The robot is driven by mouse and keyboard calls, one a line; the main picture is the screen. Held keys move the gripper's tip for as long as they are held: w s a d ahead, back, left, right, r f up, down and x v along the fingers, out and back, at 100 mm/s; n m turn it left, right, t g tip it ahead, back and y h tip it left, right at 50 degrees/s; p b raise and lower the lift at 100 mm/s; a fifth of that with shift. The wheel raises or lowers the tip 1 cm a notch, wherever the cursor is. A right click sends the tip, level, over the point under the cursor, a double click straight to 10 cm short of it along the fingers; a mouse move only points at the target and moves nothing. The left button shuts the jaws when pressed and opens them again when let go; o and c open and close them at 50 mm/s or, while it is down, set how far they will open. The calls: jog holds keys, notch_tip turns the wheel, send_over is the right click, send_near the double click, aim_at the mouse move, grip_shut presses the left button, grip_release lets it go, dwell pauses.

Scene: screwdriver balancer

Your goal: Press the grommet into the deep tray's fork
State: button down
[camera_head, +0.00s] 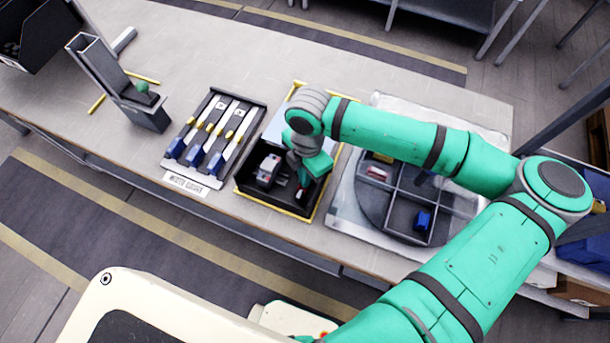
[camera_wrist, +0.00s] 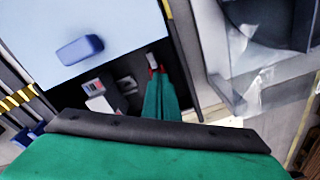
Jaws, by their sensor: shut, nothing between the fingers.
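The deep tray (camera_head: 272,203) is a black box with yellow edges, near the middle of the bench. A grey-white block with a red patch (camera_head: 268,168) sits inside it, and it also shows in the wrist view (camera_wrist: 97,95). I cannot tell whether this block is the fork. My gripper (camera_head: 302,191) reaches down into the tray, right of that block. In the wrist view its green fingers (camera_wrist: 155,72) are shut, with red at the tips beside a small whitish piece (camera_wrist: 152,60). A blue rounded piece (camera_wrist: 80,50) lies on a pale blue panel; I cannot confirm that it is the grommet.
Left of the tray is a rack (camera_head: 212,135) of blue-and-yellow-handled tools. Right is a round divided tray (camera_head: 400,205) with a blue piece (camera_head: 423,220) inside, on a clear sheet. A tall grey holder (camera_head: 140,105) stands at left. Bare bench lies behind the rack.

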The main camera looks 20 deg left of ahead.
jog(key=shift+w+r, duration=0.2)
jog(key=shift+r, duration=2.3)
jog(key=shift+w+r, duration=0.2)
jog(key=shift+r, duration=2.55)
